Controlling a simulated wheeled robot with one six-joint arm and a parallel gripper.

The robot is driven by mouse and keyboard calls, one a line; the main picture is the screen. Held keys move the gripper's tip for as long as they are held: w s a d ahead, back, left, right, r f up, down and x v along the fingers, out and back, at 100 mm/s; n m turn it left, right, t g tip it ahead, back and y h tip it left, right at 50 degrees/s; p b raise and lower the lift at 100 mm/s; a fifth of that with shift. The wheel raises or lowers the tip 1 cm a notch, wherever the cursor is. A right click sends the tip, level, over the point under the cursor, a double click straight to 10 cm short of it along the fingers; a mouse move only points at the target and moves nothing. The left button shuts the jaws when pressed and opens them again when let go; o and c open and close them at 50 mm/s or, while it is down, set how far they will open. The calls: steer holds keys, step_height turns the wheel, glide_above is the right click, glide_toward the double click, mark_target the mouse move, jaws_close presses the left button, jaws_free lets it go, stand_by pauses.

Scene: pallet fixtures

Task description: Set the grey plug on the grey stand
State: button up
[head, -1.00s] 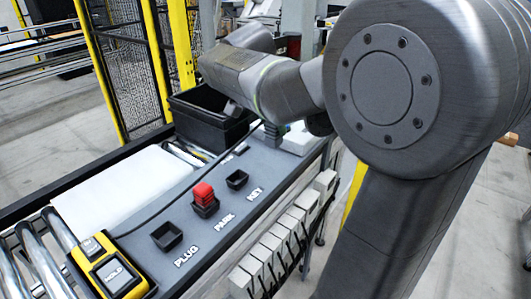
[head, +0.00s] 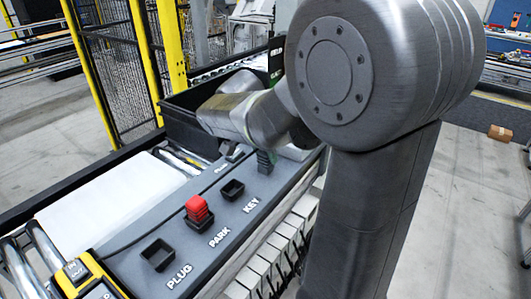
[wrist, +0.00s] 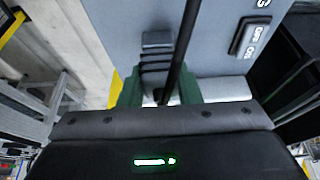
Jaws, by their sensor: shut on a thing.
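The grey plug (wrist: 157,52) is a dark ribbed block between the green fingertips of my gripper (wrist: 158,90) in the wrist view. My gripper is shut on it. In the head view the ribbed plug (head: 264,162) shows at the far end of the grey console, just beyond the socket marked KEY; my arm hides most of the gripper there. I cannot tell whether the plug touches the console. Square dark sockets sit on the console: the PLUG one (head: 158,254) is empty and the KEY one (head: 232,189) is empty. I cannot tell which is the grey stand.
A red ribbed block (head: 197,209) stands in the PARK socket. A black bin (head: 178,122) is behind my arm. A white sheet (head: 105,207) lies left of the console, and a yellow device (head: 88,277) is at the near left. A dark cable crosses the wrist view.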

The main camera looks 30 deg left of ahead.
steer(key=shift+f, duration=0.25)
steer(key=o, duration=1)
steer(key=shift+r, duration=0.1)
steer(key=shift+r, duration=0.1)
steer(key=shift+r, duration=0.2)
steer(key=v, duration=1.1)
steer(key=shift+s+r, duration=0.25)
steer(key=shift+r, duration=0.05)
